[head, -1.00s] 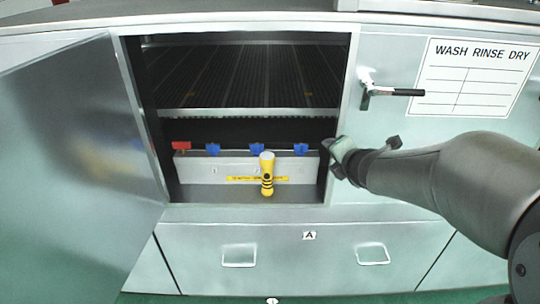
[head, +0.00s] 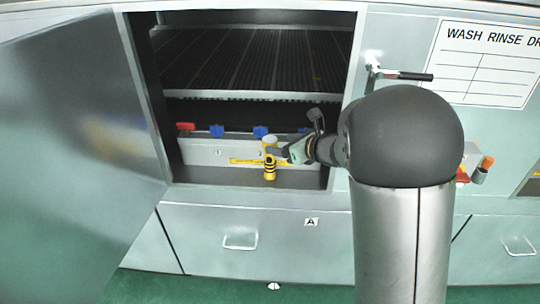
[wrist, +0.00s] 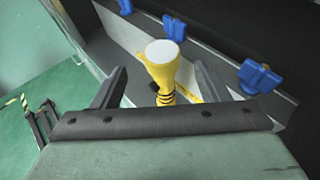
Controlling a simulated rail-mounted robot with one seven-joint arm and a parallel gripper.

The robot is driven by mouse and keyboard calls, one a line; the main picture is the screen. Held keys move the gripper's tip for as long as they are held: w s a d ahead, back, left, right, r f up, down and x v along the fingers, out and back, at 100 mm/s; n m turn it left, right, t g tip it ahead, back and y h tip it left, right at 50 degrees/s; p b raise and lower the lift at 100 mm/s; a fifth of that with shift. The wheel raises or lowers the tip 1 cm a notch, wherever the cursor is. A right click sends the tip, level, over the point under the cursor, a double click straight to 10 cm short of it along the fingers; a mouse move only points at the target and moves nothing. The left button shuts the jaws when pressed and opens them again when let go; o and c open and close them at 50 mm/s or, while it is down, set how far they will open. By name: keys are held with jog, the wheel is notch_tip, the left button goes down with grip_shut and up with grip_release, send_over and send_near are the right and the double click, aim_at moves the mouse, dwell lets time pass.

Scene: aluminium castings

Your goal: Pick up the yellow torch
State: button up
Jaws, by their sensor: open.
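The yellow torch (head: 269,163) stands upright on the floor of the open cabinet, with a pale round top and dark bands. In the wrist view the torch (wrist: 161,70) shows between the two fingers, with its pale top towards the camera. My gripper (wrist: 158,88) is open, one finger on each side of the torch. No contact between fingers and torch is visible. In the head view my gripper (head: 285,153) is just right of the torch, partly in front of it, and the fingertips are hard to make out.
The cabinet door (head: 80,150) stands open at the left. Behind the torch is a grey manifold (head: 205,150) with blue valve handles (head: 260,132) and a red one (head: 185,126). A slatted rack (head: 250,94) lies above. The cabinet's right edge is close to my arm.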

aim_at(275, 142)
jog(key=shift+p+x, duration=0.95)
jog(key=shift+x, duration=2.45)
jog(key=shift+w+d+f, duration=0.1)
jog(key=shift+d, duration=0.05)
jog(key=c, duration=1.3)
jog(key=shift+c, duration=0.9)
